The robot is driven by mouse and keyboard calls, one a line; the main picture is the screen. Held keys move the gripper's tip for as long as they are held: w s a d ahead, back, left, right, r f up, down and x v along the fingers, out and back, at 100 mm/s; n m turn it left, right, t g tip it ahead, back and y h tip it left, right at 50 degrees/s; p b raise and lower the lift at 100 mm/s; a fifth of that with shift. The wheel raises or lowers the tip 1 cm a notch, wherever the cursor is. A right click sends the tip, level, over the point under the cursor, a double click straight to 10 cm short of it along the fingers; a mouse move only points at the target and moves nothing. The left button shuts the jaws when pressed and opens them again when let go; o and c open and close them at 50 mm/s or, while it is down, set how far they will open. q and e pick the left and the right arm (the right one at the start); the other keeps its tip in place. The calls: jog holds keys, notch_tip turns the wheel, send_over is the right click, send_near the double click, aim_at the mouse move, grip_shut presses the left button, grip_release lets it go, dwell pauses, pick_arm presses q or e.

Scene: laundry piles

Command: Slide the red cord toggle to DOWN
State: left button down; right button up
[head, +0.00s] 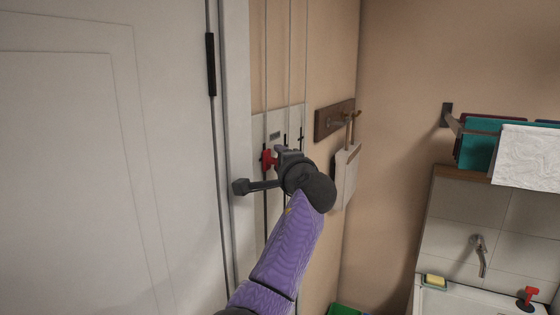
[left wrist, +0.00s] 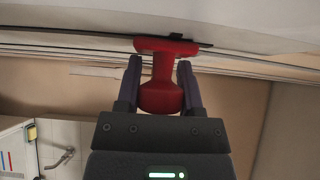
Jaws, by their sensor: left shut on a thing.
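The red cord toggle (head: 269,160) sits on a cord in front of a pale wall plate (head: 290,121). My left gripper (head: 277,158) is at the toggle, with my purple arm reaching up from below. In the left wrist view the toggle (left wrist: 161,80) stands between the two fingers of the left gripper (left wrist: 159,92), which are shut on it. The arm and gripper hide part of the plate and cords. My right gripper is not in view.
A white door (head: 110,160) and its frame stand close on the left. A wooden hook rack (head: 333,119) with a hanging pale item (head: 345,175) is just right of the plate. A sink with a tap (head: 481,254) and a towel rail with towels (head: 525,155) are further right.

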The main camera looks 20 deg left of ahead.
pick_arm(q)
jog(key=shift+c, duration=1.2)
grip_release()
jog(key=b+v, duration=0.4)
jog(key=v, duration=0.6)
jog(key=shift+b, duration=0.4)
jog(key=shift+f, duration=0.15)
